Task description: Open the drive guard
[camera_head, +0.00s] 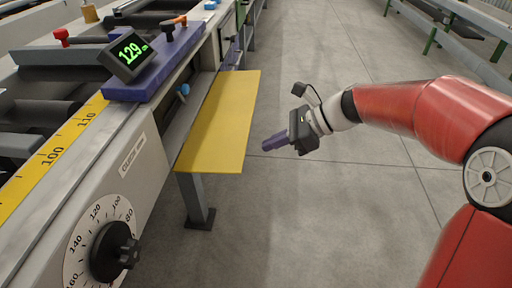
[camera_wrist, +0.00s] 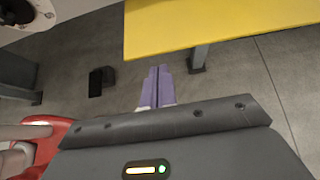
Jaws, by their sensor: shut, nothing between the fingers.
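The drive guard looks to be the flat yellow panel (camera_head: 222,120) on the side of the runout table. It sticks out from the table's side into the aisle, and a recess with a blue knob (camera_head: 184,89) shows behind it. The panel also fills the upper right of the wrist view (camera_wrist: 220,28). My gripper (camera_head: 266,146) has purple fingers and is to the right of the panel, apart from it. In the wrist view the fingers (camera_wrist: 158,72) are together and empty, pointing toward the panel's near side.
A dial with a black knob (camera_head: 115,251) is on the table's near side. A display reading 129 (camera_head: 131,56) stands on a purple block above a yellow scale (camera_head: 50,160). A grey table leg (camera_head: 195,200) stands below the panel.

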